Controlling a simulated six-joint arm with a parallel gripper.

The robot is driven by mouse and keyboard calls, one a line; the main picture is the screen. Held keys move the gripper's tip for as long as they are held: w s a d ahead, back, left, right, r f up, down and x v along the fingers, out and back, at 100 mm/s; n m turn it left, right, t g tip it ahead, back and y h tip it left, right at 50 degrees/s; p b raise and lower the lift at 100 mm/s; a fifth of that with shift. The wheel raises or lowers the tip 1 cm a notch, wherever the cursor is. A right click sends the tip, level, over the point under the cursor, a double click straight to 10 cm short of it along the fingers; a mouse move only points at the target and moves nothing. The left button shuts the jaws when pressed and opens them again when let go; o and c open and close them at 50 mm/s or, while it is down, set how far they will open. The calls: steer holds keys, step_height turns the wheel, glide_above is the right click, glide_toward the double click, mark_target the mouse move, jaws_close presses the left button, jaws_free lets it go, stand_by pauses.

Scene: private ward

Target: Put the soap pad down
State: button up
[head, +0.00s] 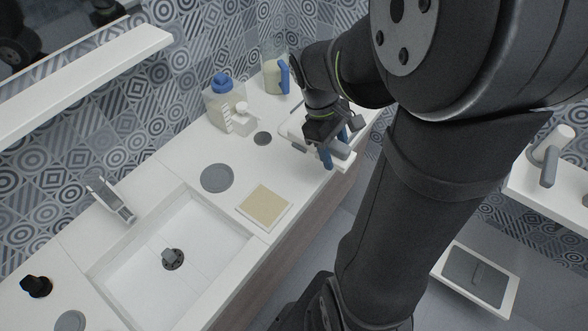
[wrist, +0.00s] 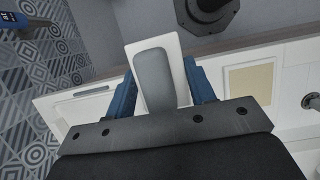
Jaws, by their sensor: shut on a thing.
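My gripper (head: 335,148) has blue fingers shut on the soap pad (head: 343,157), a white slab with a grey rounded top. In the wrist view the soap pad (wrist: 172,42) is between the two fingers (wrist: 160,88), its far end sticking out past them. In the head view it appears by the counter's front edge, partly hidden by my gripper. I cannot tell its height or whether it touches anything.
The white counter (head: 180,160) holds a sink (head: 150,245), a beige pad in a white frame (head: 264,207), a grey disc (head: 217,178), bottles (head: 222,100) and a jug (head: 272,77). A white tray (head: 290,130) lies behind my gripper. Bare counter surrounds the grey disc.

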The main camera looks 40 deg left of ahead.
glide_above(297, 178)
steer(key=a, duration=0.1)
step_height(297, 178, down, 6)
steer(key=shift+a, duration=0.15)
steer(key=shift+f, duration=1.9)
steer(key=shift+f, duration=0.15)
steer(key=shift+f, duration=0.45)
steer(key=o, duration=1.3)
steer(key=v, duration=1.3)
steer(key=shift+w+r, duration=0.1)
steer(key=shift+r, duration=0.05)
